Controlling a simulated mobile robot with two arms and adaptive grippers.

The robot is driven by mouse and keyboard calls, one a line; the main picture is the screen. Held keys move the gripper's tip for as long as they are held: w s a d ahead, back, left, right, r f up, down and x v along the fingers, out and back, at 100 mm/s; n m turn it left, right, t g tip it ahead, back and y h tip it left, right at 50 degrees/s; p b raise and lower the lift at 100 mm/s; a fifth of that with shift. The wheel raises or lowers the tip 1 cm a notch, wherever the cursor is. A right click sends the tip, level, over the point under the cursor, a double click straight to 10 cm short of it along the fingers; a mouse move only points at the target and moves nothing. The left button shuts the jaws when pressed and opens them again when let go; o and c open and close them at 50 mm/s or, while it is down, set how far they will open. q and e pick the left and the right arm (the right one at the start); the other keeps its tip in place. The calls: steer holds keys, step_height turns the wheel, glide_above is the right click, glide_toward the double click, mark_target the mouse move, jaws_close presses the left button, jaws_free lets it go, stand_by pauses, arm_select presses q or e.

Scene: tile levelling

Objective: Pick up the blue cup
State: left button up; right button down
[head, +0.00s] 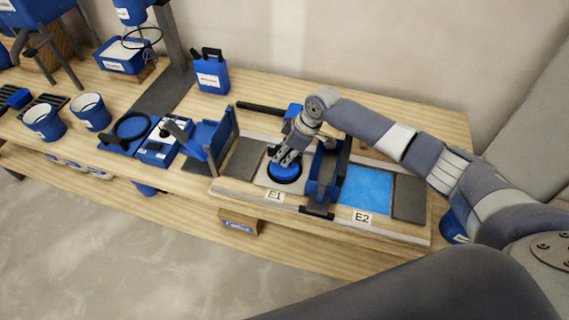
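My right gripper (285,157) points down over the E1 bay, with its fingertips at the top of a round blue cup-like piece (284,173). This piece sits in a dark round opening in a light plate. The fingers cover part of its top, and I cannot tell whether they grip it or only touch it. Two blue cups with white insides, one (45,124) at the left and one (91,113) beside it, stand upright on the bench, far from the gripper. My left gripper is not in view.
A blue upright frame (325,178) stands just right of the gripper, before the bright blue E2 panel (368,188). Another blue angled piece (212,140) stands to the left. A blue jug (211,74) is at the back. The wooden bench (185,189) has bare room along its front.

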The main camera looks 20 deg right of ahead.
steer(key=shift+r, duration=0.1)
steer(key=shift+w+r, duration=0.1)
steer(key=shift+r, duration=0.35)
step_height(320, 180, up, 3)
steer(key=shift+f, duration=0.2)
steer(key=s+a+r, duration=0.1)
steer(key=s+a, duration=0.6)
steer(key=s, duration=0.6)
step_height(320, 180, up, 7)
steer(key=s+p, duration=0.1)
steer(key=p, duration=0.7)
steer(key=shift+a+r, duration=0.2)
steer(key=shift+a, duration=0.25)
